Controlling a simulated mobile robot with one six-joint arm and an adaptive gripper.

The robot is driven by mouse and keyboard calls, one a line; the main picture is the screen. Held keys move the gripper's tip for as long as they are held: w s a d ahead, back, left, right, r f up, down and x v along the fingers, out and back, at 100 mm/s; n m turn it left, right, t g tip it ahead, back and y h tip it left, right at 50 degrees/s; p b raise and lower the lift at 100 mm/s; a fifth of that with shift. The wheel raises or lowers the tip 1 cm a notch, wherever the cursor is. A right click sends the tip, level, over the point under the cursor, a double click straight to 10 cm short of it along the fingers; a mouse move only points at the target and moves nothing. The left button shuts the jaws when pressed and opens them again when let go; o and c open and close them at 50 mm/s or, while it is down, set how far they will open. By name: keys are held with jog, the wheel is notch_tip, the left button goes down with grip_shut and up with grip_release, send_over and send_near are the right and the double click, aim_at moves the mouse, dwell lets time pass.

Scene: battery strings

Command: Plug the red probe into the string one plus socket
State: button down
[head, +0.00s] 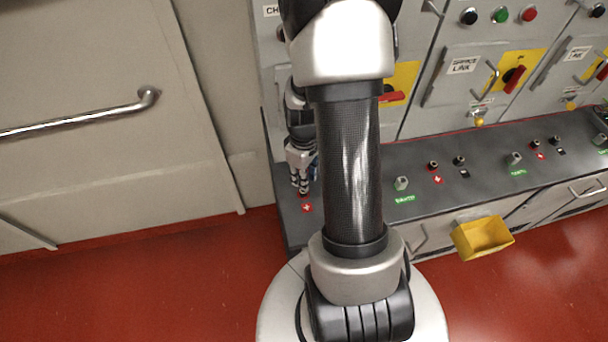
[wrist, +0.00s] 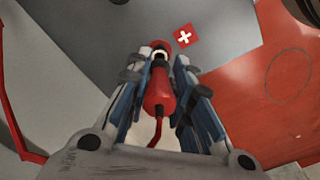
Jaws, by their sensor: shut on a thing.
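My gripper (head: 301,188) is low over the left end of the dark bench ledge (head: 398,160). In the wrist view my gripper (wrist: 160,75) is shut on the red probe (wrist: 159,92), with a finger on each side of it and a red lead trailing from its near end. The probe's front end points at a red, round socket (wrist: 157,36) with a brassy part between them. I cannot tell whether the tip is inside the socket or just short of it. A red plus label (wrist: 184,37) lies beside the socket and shows in the head view (head: 307,208).
More sockets (head: 433,165) with another plus label (head: 438,180) sit along the ledge to the right. Grey cabinets with a red-handled switch (head: 514,79) rise behind. A yellow bin (head: 482,237) hangs at the front. A door with a handrail (head: 80,116) stands left. My arm hides part of the ledge.

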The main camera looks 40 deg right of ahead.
jog(key=shift+f+b, duration=1.55)
jog(key=shift+f, duration=0.3)
dwell(0.4)
jog(key=c, duration=1.3)
grip_release()
jog(key=shift+r, duration=0.1)
jog(key=shift+c, duration=0.2)
notch_tip(320, 180, up, 12)
